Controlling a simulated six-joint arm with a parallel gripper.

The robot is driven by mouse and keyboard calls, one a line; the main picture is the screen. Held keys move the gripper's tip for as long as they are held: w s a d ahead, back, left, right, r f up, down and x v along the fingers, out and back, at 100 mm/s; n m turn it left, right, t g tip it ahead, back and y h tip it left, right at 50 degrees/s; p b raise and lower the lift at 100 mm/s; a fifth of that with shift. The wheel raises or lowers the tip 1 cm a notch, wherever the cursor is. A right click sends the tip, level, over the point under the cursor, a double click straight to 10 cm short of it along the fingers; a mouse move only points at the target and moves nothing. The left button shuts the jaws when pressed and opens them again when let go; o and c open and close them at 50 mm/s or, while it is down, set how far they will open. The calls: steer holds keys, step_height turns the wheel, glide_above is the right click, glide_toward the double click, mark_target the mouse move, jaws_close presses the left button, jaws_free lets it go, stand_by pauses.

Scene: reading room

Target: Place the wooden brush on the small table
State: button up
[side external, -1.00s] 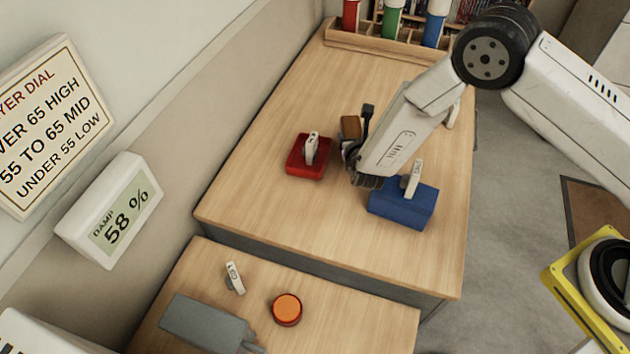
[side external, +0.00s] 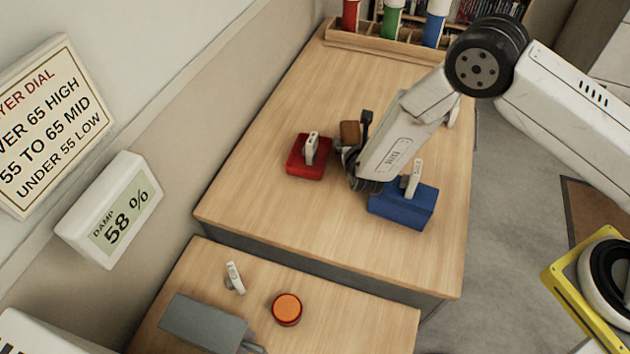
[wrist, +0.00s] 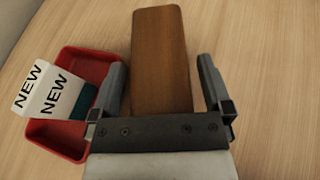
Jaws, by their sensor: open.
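The wooden brush (wrist: 160,40) shows in the wrist view as a long brown block, running away from me between the two fingers of my gripper (wrist: 161,65). The fingers are apart, one on each side of it, with gaps visible. In the side view the brush (side external: 350,131) is a small brown piece at my gripper (side external: 353,141), mostly hidden by the gripper and arm. I cannot tell how high the fingers are above the large table. The small table (side external: 360,320) is the lower wooden top at the front.
A red tray (side external: 305,168) with a white "NEW" tag is left of my gripper.

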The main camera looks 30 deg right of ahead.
steer(key=shift+r, duration=0.2)
steer(key=shift+s+a+r, duration=0.2)
steer(key=shift+s+a, duration=0.05)
steer(key=shift+s, duration=0.25)
steer(key=shift+v, duration=1)
step_height(320, 180, up, 5)
steer(key=shift+w, duration=0.1)
steer(key=shift+r, duration=0.95)
steer(key=shift+d, duration=0.1)
